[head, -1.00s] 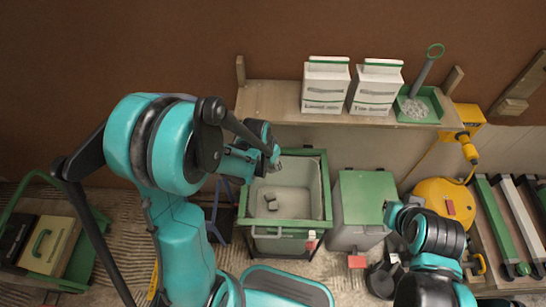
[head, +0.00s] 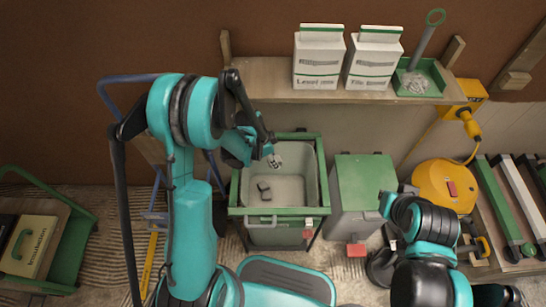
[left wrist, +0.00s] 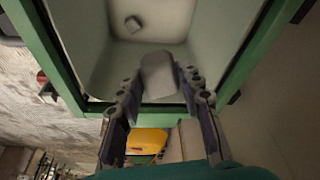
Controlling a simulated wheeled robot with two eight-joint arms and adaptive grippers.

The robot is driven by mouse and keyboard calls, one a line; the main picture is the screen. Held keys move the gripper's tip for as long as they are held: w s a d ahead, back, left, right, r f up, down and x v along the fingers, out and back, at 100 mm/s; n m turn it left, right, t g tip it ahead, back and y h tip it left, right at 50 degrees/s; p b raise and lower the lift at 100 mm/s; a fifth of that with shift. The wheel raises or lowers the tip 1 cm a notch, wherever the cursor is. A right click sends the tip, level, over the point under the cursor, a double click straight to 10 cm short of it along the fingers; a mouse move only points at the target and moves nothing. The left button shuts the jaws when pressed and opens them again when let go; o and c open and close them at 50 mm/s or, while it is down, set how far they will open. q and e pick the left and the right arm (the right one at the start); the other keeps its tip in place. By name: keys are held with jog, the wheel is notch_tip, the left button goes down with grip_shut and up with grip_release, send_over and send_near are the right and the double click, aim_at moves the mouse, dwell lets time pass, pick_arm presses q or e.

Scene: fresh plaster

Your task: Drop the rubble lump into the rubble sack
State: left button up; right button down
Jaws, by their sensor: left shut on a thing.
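My left gripper (left wrist: 158,90) is shut on a pale grey rubble lump (left wrist: 158,74), which sits between its two dark fingers in the left wrist view. In the head view this gripper (head: 273,158) is over the back part of the rubble sack (head: 288,190), a grey open-topped container in a green frame. The sack's pale inner wall (left wrist: 85,45) fills much of the left wrist view beneath the lump. My right gripper cannot be made out.
A grey bin with a green lid (head: 365,184) stands right of the sack. A wooden shelf (head: 270,88) above holds two white cartons and a green tray (head: 420,80). A yellow machine (head: 444,186) stands farther right.

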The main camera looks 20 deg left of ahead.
pick_arm(q)
notch_tip(320, 180, down, 2)
jog(key=shift+f+b, duration=0.1)
jog(key=shift+b, duration=0.3)
jog(key=o, duration=1.4)
jog(key=shift+c, duration=0.2)
jog(key=v, duration=1.2)
jog(key=shift+w, duration=0.1)
